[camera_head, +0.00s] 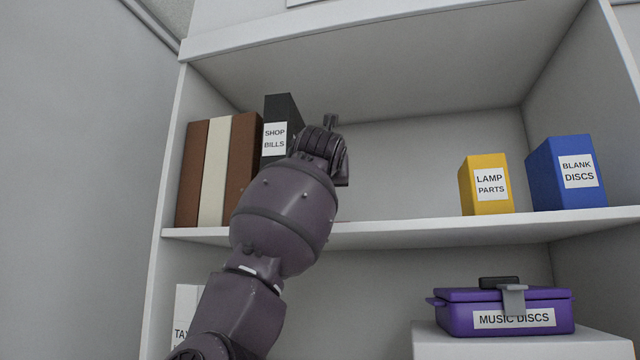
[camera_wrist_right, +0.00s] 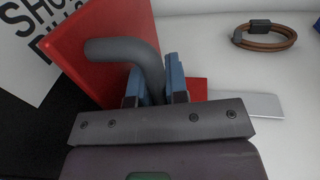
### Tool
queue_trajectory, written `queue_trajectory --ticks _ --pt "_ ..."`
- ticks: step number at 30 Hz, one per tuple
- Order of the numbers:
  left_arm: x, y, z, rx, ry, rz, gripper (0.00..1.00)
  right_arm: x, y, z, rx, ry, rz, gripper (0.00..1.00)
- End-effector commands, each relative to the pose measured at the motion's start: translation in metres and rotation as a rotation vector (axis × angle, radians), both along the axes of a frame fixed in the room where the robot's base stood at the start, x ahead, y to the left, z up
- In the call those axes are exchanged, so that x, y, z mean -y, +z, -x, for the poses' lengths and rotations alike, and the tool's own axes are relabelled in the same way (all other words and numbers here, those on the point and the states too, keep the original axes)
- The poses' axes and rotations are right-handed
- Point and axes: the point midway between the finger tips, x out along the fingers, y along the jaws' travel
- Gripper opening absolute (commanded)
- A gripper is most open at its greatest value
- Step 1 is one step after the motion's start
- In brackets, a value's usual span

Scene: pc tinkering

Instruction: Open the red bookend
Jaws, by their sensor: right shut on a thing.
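The red bookend (camera_wrist_right: 75,45) shows in the right wrist view as a red upright panel with a grey bent handle (camera_wrist_right: 125,48) on it. A red strip at its foot shows to the right of the fingers. My right gripper (camera_wrist_right: 155,82) is shut on the grey handle, one finger on each side of it. In the head view my right arm reaches up to the middle shelf and its hand (camera_head: 322,148) hides most or all of the bookend. The black SHOP BILLS binder (camera_head: 282,105) stands just left of the hand. My left gripper is in neither view.
Brown and cream binders (camera_head: 213,175) stand at the shelf's left end. A yellow LAMP PARTS box (camera_head: 486,165) and blue BLANK DISCS box (camera_head: 560,150) stand right. A brown coil (camera_wrist_right: 268,42) lies on the shelf. A purple MUSIC DISCS case (camera_head: 460,312) sits below. Mid-shelf is mostly clear.

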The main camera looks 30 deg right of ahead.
Motion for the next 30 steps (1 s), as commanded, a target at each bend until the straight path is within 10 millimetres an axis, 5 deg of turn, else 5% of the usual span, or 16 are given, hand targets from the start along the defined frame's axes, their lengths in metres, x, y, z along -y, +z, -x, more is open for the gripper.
queue_trajectory --ticks 9,20,21,22,30 --pt "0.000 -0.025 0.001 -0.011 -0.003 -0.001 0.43 0.044 -0.002 0.049 0.003 -0.005 -0.003 0.00" --pt "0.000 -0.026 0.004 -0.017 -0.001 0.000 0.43 0.047 0.000 0.054 0.001 -0.003 0.000 0.00" --pt "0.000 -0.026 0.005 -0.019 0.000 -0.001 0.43 0.047 0.000 0.054 0.001 -0.003 0.000 0.19" --pt "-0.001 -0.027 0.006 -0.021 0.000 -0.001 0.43 0.047 0.000 0.054 0.001 -0.003 0.000 0.24" --pt "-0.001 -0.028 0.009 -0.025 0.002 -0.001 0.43 0.046 0.000 0.054 0.001 -0.002 -0.001 0.25"
